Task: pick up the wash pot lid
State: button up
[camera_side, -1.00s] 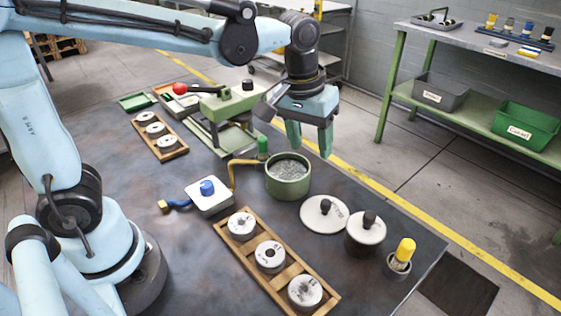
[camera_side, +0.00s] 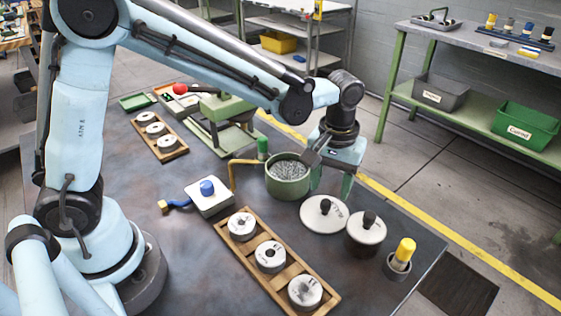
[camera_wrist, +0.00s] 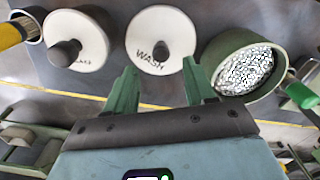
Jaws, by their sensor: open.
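The wash pot lid (camera_side: 318,219) is a flat white disc with a dark knob, lying on the dark table just right of the open green pot (camera_side: 289,186). In the wrist view the lid (camera_wrist: 178,28) reads "WASH", and its knob lies just beyond my fingertips. My gripper (camera_side: 331,190) is open and empty, pointing down behind the lid and beside the pot. In the wrist view my gripper (camera_wrist: 160,66) has its green fingers apart, with the lid seen beyond the gap. The fingers appear clear of the lid; their exact height is unclear.
A similar lidded pot (camera_side: 366,238) stands close right of the lid, with a yellow-handled item in a cup (camera_side: 399,262) beyond. A wooden rack of white rings (camera_side: 257,258) lies in front. The green pot holds grey, grainy contents.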

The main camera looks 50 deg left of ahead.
aim_at(326, 201)
jog(key=shift+s+f, duration=0.15)
jog(key=shift+f, duration=1.2)
jog(key=shift+s+f, duration=0.1)
jog(key=shift+f, duration=1.25)
grip_shut()
